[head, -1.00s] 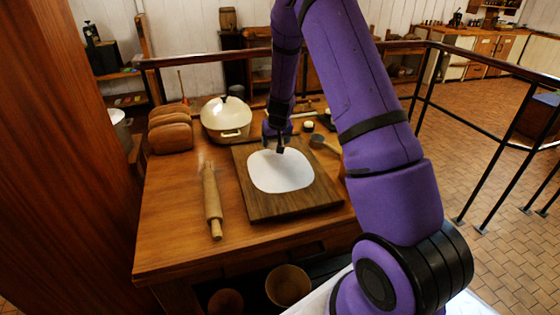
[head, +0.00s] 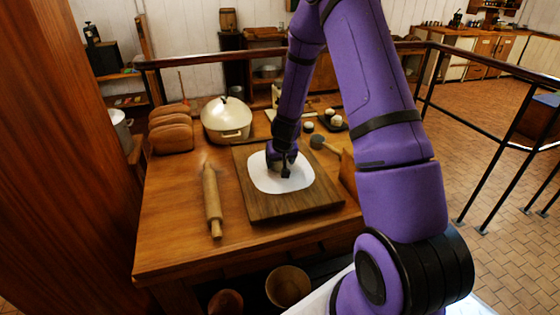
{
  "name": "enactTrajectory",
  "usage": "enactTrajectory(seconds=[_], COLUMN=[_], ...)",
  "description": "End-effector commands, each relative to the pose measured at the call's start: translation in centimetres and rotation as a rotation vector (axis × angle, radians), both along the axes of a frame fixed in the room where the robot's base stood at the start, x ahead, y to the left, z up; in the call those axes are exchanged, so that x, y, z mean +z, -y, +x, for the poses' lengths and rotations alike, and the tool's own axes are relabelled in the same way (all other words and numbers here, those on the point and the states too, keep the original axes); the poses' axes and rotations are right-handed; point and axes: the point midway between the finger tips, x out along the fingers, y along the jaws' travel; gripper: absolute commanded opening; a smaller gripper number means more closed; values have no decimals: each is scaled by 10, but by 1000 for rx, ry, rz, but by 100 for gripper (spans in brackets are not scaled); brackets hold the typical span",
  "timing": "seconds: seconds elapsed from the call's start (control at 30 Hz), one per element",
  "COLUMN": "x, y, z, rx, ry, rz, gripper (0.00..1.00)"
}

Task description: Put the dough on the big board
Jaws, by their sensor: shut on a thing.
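The big wooden board (head: 255,203) lies on the table, with a flat white round patch (head: 300,181) on its middle. My gripper (head: 285,174) is low over this patch, pointing down. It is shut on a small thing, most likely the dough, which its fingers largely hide. I cannot tell whether the held thing touches the board. Small pale lumps (head: 336,121) sit on a dark tray at the back right of the table, partly beside my arm.
A rolling pin (head: 212,202) lies left of the board. Loaves (head: 171,131) and a cream lidded pot (head: 227,119) stand behind it. A dark-headed utensil (head: 317,142) lies behind the board's right side. Bowls (head: 287,286) stand below the table. A railing (head: 200,59) runs behind.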

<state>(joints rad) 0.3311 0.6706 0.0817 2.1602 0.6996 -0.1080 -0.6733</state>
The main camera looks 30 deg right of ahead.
Motion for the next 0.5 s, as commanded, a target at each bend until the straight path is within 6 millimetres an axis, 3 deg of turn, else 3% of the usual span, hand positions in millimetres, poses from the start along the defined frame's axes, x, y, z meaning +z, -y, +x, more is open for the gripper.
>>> enactTrajectory(seconds=[0.17, 0.2, 0.3, 0.5], x=[-2, -2, -2, -1], y=[0, 0, 0, 0], z=[0, 0, 0, 0], rx=[0, 0, 0, 0], ry=[0, 0, 0, 0], rz=[0, 0, 0, 0], gripper=[42, 82, 100, 100])
